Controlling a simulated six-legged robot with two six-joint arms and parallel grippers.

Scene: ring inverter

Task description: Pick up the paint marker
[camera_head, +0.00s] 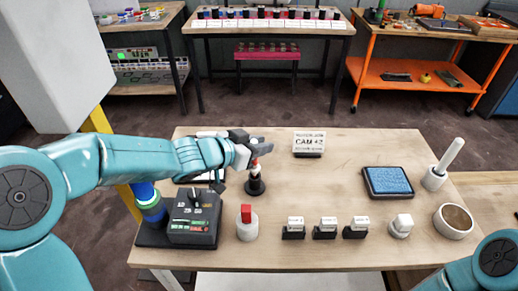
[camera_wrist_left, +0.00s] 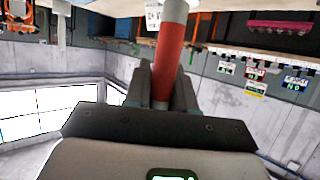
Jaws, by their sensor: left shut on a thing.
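The paint marker, a slim stick with a red section (camera_head: 255,164), stands upright at the black round stand (camera_head: 255,186) on the left half of the table. I cannot tell whether its lower end still sits in the stand. My left gripper (camera_head: 256,147) reaches in from the left and is shut on the marker's upper part, which it mostly hides. In the left wrist view the marker's red body (camera_wrist_left: 169,48), with a grey end, stands between the two dark fingers (camera_wrist_left: 160,90). My right gripper is out of view; only a part of my right arm shows at lower right.
A grey control box (camera_head: 193,220) and a red-topped white cup (camera_head: 247,222) are close to the left arm. Several small labelled blocks (camera_head: 325,228), a blue pad (camera_head: 387,182), a white stick in a holder (camera_head: 450,156) and a round bowl (camera_head: 454,221) stand farther right. The table's middle is clear.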

